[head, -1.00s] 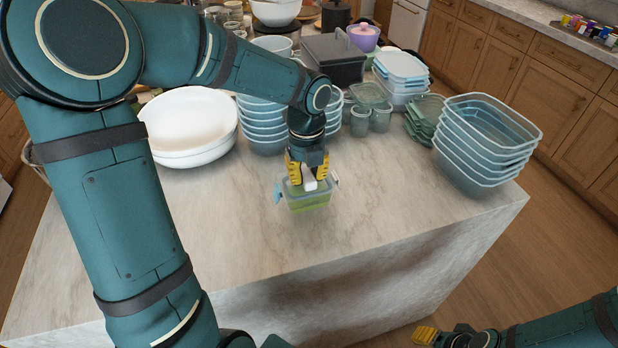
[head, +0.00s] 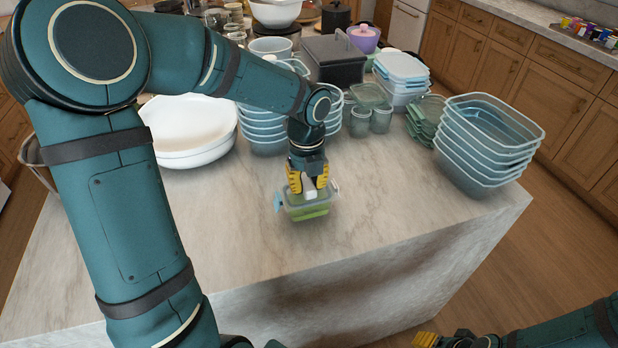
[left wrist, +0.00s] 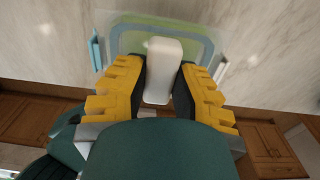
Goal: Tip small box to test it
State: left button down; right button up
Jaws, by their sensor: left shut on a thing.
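The small box (head: 309,211) is a clear container with green contents and a pale blue clip at its side, over the front part of the island top (head: 250,238). It looks slightly tilted in the head view; whether its base touches the stone is unclear. My left gripper (head: 308,190) points down on it, with yellow fingers shut on a white block-like grip on its lid. The left wrist view shows this white grip (left wrist: 162,70) between the fingers and the box's rim (left wrist: 205,45) beyond. My right gripper (head: 425,340) shows only partly at the bottom edge.
Stacked blue containers (head: 487,150) stand right, near the island's edge. White bowls (head: 190,130) stand left, a bowl stack (head: 262,130) and small jars (head: 381,120) behind. A dark lidded box (head: 333,60) stands farther back. The front of the top is clear.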

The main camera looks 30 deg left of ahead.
pick_arm(q)
jog(key=shift+f+b, duration=0.5)
jog(key=shift+f, duration=0.45)
jog(key=c, duration=0.8)
grip_release()
jog(key=shift+r, duration=0.1)
notch_tip(320, 180, up, 12)
jog(key=shift+w+f, duration=0.1)
jog(key=shift+w, duration=0.05)
